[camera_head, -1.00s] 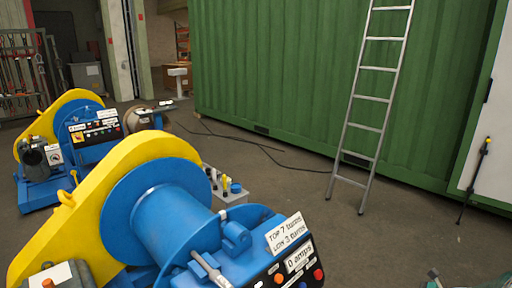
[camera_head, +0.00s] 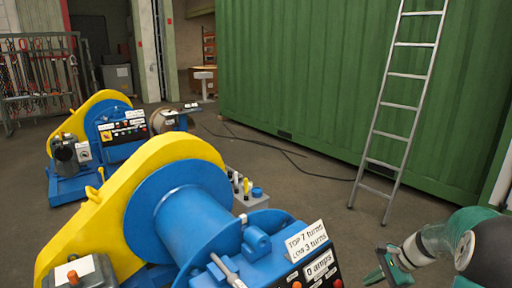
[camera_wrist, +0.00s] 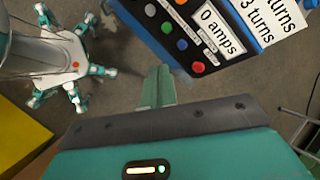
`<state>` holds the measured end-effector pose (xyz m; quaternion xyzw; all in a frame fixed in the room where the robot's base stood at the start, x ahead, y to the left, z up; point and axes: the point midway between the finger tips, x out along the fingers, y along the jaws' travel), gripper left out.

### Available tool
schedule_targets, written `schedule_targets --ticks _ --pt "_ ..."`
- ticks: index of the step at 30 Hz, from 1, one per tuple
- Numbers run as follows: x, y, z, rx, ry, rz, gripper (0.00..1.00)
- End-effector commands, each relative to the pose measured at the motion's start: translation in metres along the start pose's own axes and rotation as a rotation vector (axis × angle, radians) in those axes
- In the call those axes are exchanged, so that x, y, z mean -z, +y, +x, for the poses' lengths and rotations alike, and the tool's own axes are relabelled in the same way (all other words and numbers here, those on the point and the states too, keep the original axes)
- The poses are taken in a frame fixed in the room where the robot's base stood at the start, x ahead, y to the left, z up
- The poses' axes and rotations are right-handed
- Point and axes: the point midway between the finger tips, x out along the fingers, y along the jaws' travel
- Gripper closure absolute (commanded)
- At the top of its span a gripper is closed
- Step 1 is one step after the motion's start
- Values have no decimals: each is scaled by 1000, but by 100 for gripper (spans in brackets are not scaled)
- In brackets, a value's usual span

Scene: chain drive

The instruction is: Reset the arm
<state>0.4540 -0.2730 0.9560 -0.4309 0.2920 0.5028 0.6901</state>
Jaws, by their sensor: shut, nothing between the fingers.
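My gripper (camera_wrist: 159,72) shows in the wrist view as two green fingers pressed together, with nothing between them. It hangs over bare floor beside a blue control box (camera_wrist: 185,25) with coloured buttons and a "0 amps" label. In the head view my gripper (camera_head: 380,274) is at the lower right, clear of the near blue and yellow winch (camera_head: 190,215). Part of my arm runs off the right edge there. The winch carries a sign (camera_head: 306,241) reading "TOP 7 turns, LOW 3 turns".
A second blue and yellow winch (camera_head: 118,134) stands behind the near one. A grey box with small levers (camera_head: 247,195) sits behind the drum. A ladder (camera_head: 402,108) leans on a green container (camera_head: 300,80). Open floor (camera_head: 310,200) lies between.

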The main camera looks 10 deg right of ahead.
Motion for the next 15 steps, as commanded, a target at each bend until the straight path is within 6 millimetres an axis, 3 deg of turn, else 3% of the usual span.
schedule_targets --ticks 1,6,15 --pt "-27 -3 -4 -27 32 -90 100" --pt "-101 3 -14 -110 122 -371 100" --pt "-212 39 -33 -210 265 -866 100"
